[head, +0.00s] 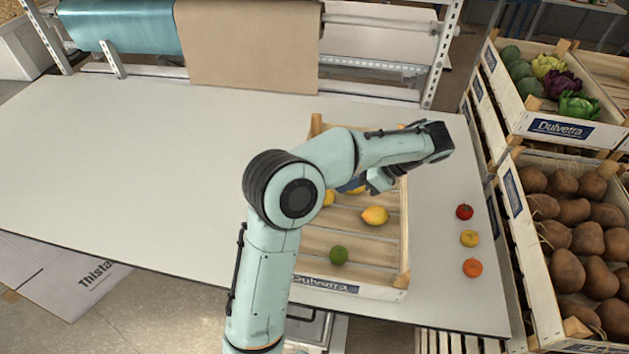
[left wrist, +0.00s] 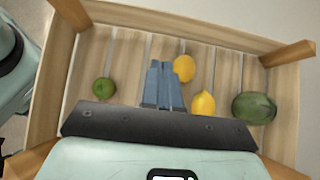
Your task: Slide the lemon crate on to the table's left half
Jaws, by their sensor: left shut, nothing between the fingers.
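The lemon crate (head: 404,240) is a pale slatted wooden box with a blue label on its front. It stands on the right half of the white table (head: 120,165), near the front edge. A lemon (head: 375,215) and a green lime (head: 339,255) lie in it; more yellow fruit is partly behind my left arm. My left gripper (head: 378,181) is over the crate's interior, shut and empty. In the left wrist view its blue fingers (left wrist: 162,84) point into the crate (left wrist: 200,25) among lemons (left wrist: 203,103), the lime (left wrist: 104,88) and a dark green fruit (left wrist: 254,108). My right gripper is not in view.
The table's left half is bare. A tomato (head: 464,212), a yellow fruit (head: 469,238) and an orange (head: 472,267) stand right of the crate. Paper rolls (head: 248,45) hang behind the table. Crates of vegetables (head: 560,128) and potatoes (head: 580,230) stand at the right.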

